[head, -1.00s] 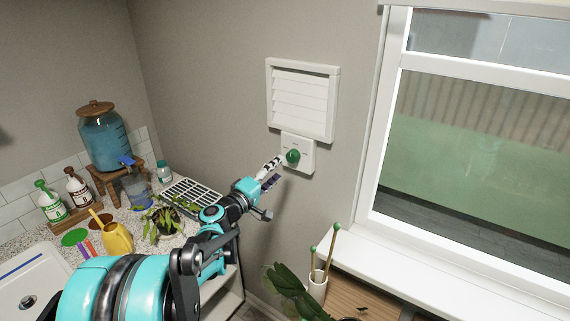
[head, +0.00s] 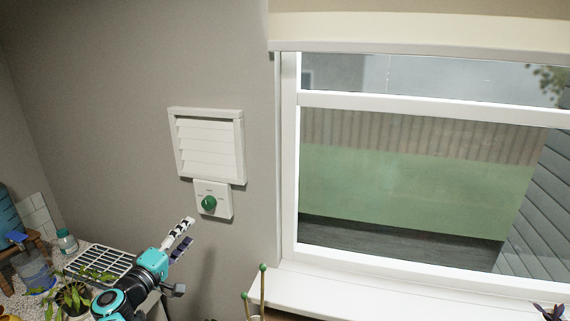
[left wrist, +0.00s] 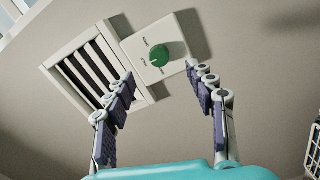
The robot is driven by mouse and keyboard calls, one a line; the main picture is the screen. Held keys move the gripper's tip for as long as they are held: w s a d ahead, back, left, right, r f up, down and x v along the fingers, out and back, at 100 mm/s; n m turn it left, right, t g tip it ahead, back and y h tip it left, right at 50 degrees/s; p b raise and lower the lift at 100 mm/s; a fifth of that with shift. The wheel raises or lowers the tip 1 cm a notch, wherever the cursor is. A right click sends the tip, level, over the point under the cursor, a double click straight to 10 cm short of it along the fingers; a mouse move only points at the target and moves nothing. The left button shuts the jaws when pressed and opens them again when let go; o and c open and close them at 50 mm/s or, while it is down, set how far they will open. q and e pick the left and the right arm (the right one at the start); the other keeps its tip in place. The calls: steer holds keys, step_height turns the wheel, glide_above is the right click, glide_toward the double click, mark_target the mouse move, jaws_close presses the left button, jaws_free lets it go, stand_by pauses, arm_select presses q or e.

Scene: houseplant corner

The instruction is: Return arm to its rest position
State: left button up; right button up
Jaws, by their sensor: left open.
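My left gripper (head: 184,236) reaches up from the lower left in the head view, its teal arm behind it. It is open and empty, a little below and left of the green knob (head: 208,203) on its white wall plate (head: 226,208). In the left wrist view the two fingers (left wrist: 165,100) stand wide apart, with the green knob (left wrist: 159,56) beyond them and clear of both. The white louvred vent (head: 208,146) is above the plate. My right gripper is in neither view.
A white wire rack (head: 98,262), a potted plant (head: 74,298) and a small capped bottle (head: 66,241) stand on the counter at lower left. A window with a white sill (head: 330,288) fills the right. Green-tipped sticks (head: 262,285) rise at the bottom.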

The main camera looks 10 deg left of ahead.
arm_select(q)
steer(key=s+d+f+m+g+h, duration=0.1)
steer(key=s+d+f+m+g, duration=0.35)
steer(key=d, duration=0.45)
steer(key=s+d+f+m+g, duration=0.3)
steer(key=s+d+f, duration=0.15)
steer(key=d, duration=0.45)
steer(key=s+f+m+g+y, duration=0.1)
steer(key=s+f+m+y, duration=0.1)
steer(key=s, duration=0.5)
steer(key=s+f+m+g+y, duration=0.2)
steer(key=s+f+m, duration=0.1)
steer(key=s, duration=0.4)
steer(key=shift+s+a+f+b, duration=0.2)
steer(key=shift+f+b, duration=0.1)
steer(key=shift+f, duration=0.6)
steer(key=shift+m, duration=0.25)
